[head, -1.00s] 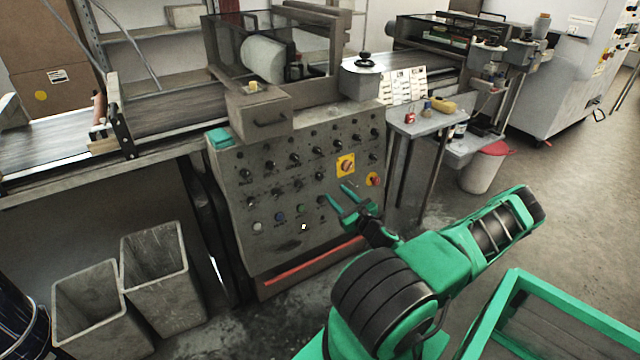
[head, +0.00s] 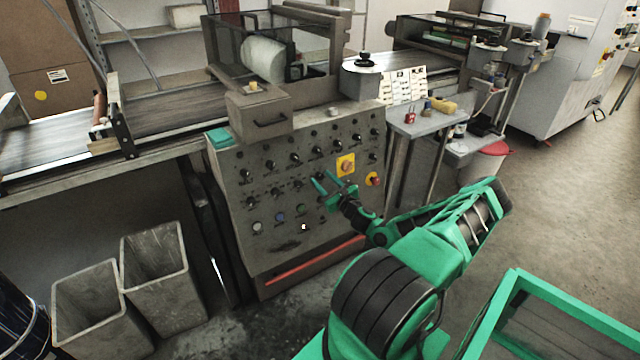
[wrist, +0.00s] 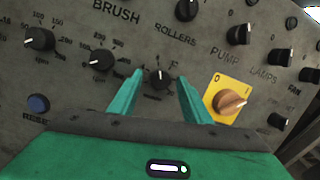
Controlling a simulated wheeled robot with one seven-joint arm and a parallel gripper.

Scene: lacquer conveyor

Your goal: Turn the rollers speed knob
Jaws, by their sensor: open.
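The control panel (head: 262,235) stands ahead of my arm and carries rows of black knobs. In the wrist view, a black knob (wrist: 160,78) with a scale around it sits below the word ROLLERS; I take it for the rollers speed knob. My gripper (wrist: 160,74) is open, with one green finger on either side of this knob in the picture. I cannot tell whether the fingers reach its depth; no contact shows. In the head view my gripper (head: 325,180) is in front of the panel, left of the yellow-plated switch, and the fingers partly hide that knob.
The orange switch on a yellow plate (wrist: 228,98) is close right of my gripper. Another scaled knob (wrist: 100,60) is to the left, with a blue button (wrist: 38,103) lower left. A small grey table (head: 432,122) stands right of the panel. Grey bins (head: 160,275) stand at left.

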